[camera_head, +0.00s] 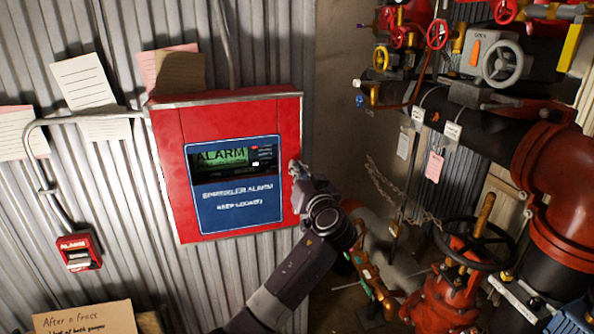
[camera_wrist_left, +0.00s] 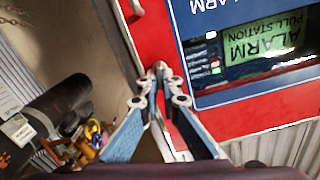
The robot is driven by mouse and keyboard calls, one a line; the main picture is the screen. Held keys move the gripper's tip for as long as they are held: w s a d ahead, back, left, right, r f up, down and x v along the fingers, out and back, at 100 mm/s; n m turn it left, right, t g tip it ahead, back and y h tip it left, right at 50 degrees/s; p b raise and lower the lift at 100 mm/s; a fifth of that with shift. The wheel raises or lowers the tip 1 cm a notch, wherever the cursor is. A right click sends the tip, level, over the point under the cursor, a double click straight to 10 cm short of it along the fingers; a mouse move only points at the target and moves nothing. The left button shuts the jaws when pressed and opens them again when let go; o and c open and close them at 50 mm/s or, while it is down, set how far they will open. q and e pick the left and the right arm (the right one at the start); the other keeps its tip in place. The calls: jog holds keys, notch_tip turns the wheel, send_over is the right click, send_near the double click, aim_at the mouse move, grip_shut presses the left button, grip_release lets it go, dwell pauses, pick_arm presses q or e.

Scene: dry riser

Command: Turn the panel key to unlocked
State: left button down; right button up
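The red alarm panel (camera_head: 240,110) hangs on the corrugated wall, with a blue label plate (camera_head: 237,205) and a lit screen reading ALARM (camera_head: 222,157). In the left wrist view the panel (camera_wrist_left: 262,118) appears upside down. My left gripper (camera_head: 296,168) is at the panel's right edge. In the left wrist view its fingertips (camera_wrist_left: 161,74) come together in front of the panel's red side. I cannot make out the panel key; the fingertips cover that spot, and I cannot tell whether the key is between them. My right gripper is not in view.
Red pipes (camera_head: 560,185), valve wheels (camera_head: 502,64) and a dark handwheel (camera_head: 474,243) crowd the right side. A small red alarm pull station (camera_head: 78,251) with conduit is at lower left. Paper notes (camera_head: 84,82) hang on the wall. A handwritten card (camera_head: 85,318) is at bottom left.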

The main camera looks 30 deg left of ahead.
pick_arm(q)
jog(key=shift+w+d+f+m+p, duration=0.1)
jog(key=shift+m+p, duration=0.75)
jog(key=shift+m, duration=1.65)
jog(key=shift+w+f+m+p, duration=0.15)
jog(key=shift+m+p, duration=0.7)
jog(key=shift+m, duration=1.65)
jog(key=shift+s+d+f+m+p, duration=0.1)
jog(key=shift+m+p, duration=0.75)
jog(key=shift+m, duration=1.65)
jog(key=c, duration=2.2)
grip_release()
jog(key=shift+o, duration=0.2)
jog(key=v, duration=1.2)
